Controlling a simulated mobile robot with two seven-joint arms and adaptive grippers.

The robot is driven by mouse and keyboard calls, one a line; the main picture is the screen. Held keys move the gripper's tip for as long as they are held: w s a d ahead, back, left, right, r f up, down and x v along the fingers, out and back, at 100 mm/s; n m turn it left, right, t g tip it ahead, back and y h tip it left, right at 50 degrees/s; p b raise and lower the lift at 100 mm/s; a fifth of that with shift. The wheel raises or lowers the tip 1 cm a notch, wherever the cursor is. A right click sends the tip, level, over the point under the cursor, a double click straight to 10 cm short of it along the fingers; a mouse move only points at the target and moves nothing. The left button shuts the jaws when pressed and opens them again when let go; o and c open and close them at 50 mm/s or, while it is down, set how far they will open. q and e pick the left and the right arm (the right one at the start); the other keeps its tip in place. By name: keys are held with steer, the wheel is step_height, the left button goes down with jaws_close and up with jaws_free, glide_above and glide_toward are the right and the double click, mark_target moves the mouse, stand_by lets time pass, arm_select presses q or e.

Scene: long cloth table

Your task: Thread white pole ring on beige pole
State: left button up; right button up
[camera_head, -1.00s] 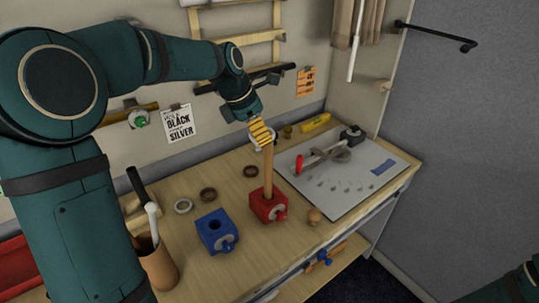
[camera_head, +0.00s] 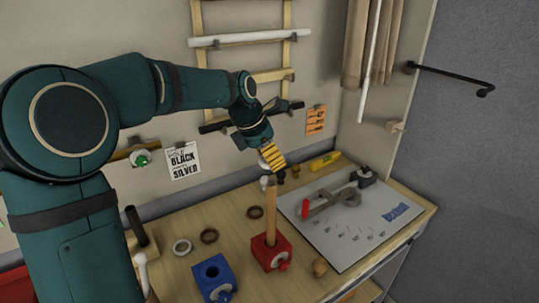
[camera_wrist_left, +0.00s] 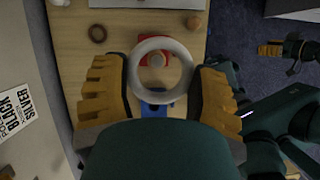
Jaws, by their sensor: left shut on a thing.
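The beige pole (camera_head: 271,212) stands upright in a red block (camera_head: 270,256) on the table. My left gripper (camera_head: 271,158), with yellow fingers, is above the pole's top. In the left wrist view, my left gripper (camera_wrist_left: 160,90) is shut on the white pole ring (camera_wrist_left: 160,43), held between its fingers. The pole's round end (camera_wrist_left: 157,60) and part of the red block show through the ring's opening. The ring appears above the pole, not around it. My right gripper (camera_wrist_left: 272,49) shows small at the right of the wrist view; its opening is unclear.
A blue block (camera_head: 212,275) with a hole is left of the red one. A grey board (camera_head: 345,235) with a red-handled tool is at right. A dark rail on the wall is behind my gripper.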

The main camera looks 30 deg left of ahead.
mark_target(269, 182)
arm_select(q)
steer(key=shift+f+b, duration=2.05)
steer(key=shift+f, duration=2.4)
steer(key=o, duration=0.9)
steer(key=shift+o, duration=0.2)
steer(key=v, duration=1.2)
